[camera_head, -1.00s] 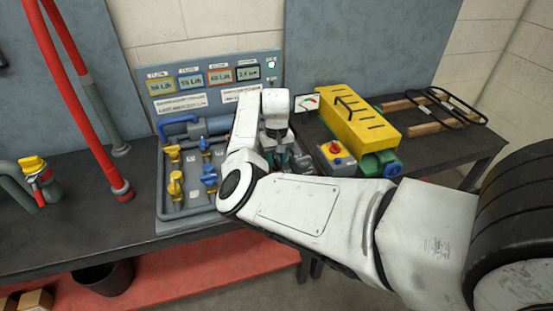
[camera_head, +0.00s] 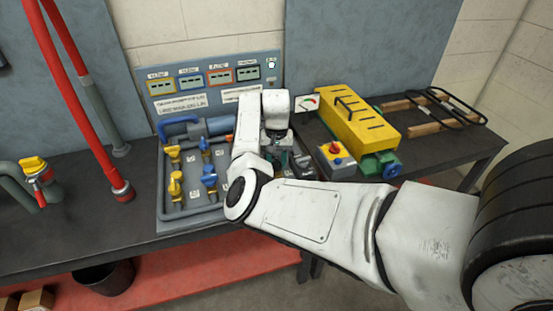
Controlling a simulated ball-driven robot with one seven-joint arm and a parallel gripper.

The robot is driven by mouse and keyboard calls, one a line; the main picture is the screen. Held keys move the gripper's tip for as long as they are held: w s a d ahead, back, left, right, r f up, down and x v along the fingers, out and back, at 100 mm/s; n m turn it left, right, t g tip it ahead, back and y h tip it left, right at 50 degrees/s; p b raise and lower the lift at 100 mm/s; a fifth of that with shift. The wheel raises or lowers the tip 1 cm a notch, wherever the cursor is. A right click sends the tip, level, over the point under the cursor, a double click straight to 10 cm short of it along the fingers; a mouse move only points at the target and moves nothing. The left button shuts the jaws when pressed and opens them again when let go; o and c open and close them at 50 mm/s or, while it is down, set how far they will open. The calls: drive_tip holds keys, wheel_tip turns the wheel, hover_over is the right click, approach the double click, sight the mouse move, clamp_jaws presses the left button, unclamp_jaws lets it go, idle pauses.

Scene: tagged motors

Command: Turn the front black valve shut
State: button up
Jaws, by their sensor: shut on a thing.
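The valve board (camera_head: 190,218) lies on the bench as a grey tray of pipes with pairs of yellow and blue valves. The front yellow valve (camera_head: 176,187) and front blue valve (camera_head: 210,181) stand to the left of my arm. My gripper (camera_head: 281,160) points down over the right part of the board, beyond my white forearm. It is shut on what appears to be the front black valve; its handle is mostly hidden by my wrist and arm, so its angle cannot be told.
A display panel (camera_head: 215,80) stands behind the board. Red pipes (camera_head: 75,95) rise at the left. The bench's left front is clear.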

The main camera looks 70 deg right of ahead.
sight(276, 161)
drive_tip(key=m, duration=0.3)
drive_tip(key=shift+m, duration=0.4)
drive_tip(key=m, duration=0.3)
drive_tip(key=shift+m, duration=0.3)
drive_tip(key=m, duration=0.3)
drive_tip(key=shift+m, duration=1.9)
drive_tip(key=o, duration=1)
drive_tip(key=shift+r, duration=0.1)
wheel_tip(276, 161, up, 11)
drive_tip(key=shift+f+b, duration=0.2)
drive_tip(key=shift+b, duration=0.8)
